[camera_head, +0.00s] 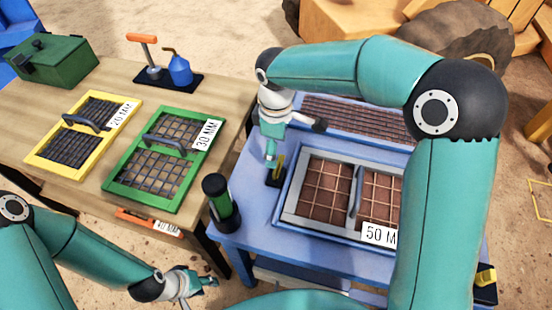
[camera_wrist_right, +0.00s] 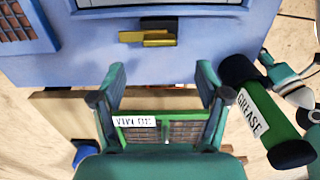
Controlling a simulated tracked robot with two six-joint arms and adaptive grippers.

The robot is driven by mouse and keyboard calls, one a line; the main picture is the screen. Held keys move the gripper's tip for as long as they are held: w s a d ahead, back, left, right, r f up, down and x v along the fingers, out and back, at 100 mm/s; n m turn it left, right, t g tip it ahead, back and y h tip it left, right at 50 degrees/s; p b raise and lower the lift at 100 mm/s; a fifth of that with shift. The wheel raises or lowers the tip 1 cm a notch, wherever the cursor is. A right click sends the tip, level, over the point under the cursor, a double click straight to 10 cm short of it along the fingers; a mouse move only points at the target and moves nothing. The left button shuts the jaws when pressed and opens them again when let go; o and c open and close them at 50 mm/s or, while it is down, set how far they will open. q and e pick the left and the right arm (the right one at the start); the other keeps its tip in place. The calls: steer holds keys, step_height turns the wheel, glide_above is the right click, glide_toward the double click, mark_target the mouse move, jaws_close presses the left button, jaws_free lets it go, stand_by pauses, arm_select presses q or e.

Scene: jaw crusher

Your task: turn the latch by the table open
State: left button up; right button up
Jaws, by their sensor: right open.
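The latch by the table is a yellow handle (camera_head: 280,163) on a dark block at the left edge of the blue machine table; it also shows in the right wrist view (camera_wrist_right: 145,37). In the right wrist view the handle lies roughly sideways across the block. My right gripper (camera_head: 295,139) is open and empty, with one finger close to the latch in the head view. In the right wrist view its fingertips (camera_wrist_right: 162,70) are spread below the latch, apart from it. My left gripper (camera_head: 200,288) looks open and empty at the bottom, away from the latch.
A green grease cylinder (camera_head: 220,202) stands near the latch, and close to my right gripper in the wrist view (camera_wrist_right: 263,112). The 50 MM screen (camera_head: 300,222) sits in the blue table. The wooden table holds the yellow (camera_head: 40,155) and green (camera_head: 113,186) screens. Another yellow handle (camera_head: 486,276) is at lower right.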

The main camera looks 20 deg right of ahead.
step_height(320, 180, up, 4)
steer(key=shift+f, duration=0.15)
steer(key=shift+s, duration=0.1)
stand_by(0.5)
